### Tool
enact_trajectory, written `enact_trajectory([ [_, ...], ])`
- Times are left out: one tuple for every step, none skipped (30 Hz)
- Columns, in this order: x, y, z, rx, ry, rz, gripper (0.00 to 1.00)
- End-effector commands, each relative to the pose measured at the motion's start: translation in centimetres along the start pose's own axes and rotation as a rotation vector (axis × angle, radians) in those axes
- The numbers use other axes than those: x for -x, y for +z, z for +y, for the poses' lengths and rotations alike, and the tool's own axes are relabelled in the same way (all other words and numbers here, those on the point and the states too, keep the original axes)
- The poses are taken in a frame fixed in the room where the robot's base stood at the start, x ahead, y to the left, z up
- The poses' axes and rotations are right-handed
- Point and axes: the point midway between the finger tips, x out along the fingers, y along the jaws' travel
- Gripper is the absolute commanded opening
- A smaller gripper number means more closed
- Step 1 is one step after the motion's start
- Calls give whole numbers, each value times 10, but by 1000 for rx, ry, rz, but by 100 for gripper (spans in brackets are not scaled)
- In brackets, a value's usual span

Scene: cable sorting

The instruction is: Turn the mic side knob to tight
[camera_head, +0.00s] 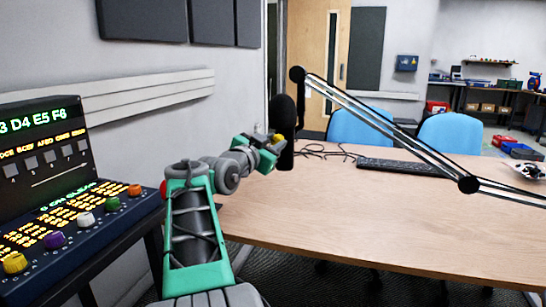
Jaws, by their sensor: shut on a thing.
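A black microphone (283,115) hangs upright from the end of a jointed boom arm (385,122) over the left part of the wooden table. My gripper (276,141) is at the lower left side of the microphone, at the end of my green and grey arm. It is shut on a small yellow knob (278,138) at the microphone's side. My gripper partly hides the knob, and I cannot tell how far it is turned.
The wooden table (370,220) has a black keyboard (405,167) and loose dark cables (325,151) behind the microphone. Blue chairs (361,127) stand beyond it. A console with coloured knobs (75,240) is at the left. The table's front middle is clear.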

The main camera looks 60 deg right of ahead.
Motion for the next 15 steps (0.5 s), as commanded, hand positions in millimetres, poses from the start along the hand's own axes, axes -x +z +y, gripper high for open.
enact_trajectory([
  [0, 8, 4, -43, 1, 2, 0],
  [0, 8, 4, -72, 1, 2, 0],
  [0, 8, 4, -110, 1, 1, 0],
  [0, 8, 4, -139, 1, 2, 0],
  [0, 7, 4, -167, 1, 2, 0],
  [0, 8, 4, -205, 1, 1, 0],
  [0, 7, 4, -234, 1, 1, 0],
  [0, 7, 4, -262, 1, 1, 0],
  [0, 8, 4, -299, 1, 0, 0],
  [0, 7, 4, -329, 1, 1, 0],
  [0, 6, 4, -358, 1, 2, 0],
  [0, 7, 4, -395, 1, 1, 0],
  [0, 7, 5, -423, 2, 0, 0],
  [0, 7, 4, -452, 1, 0, 0],
  [0, 7, 5, -490, 1, 1, 0],
])
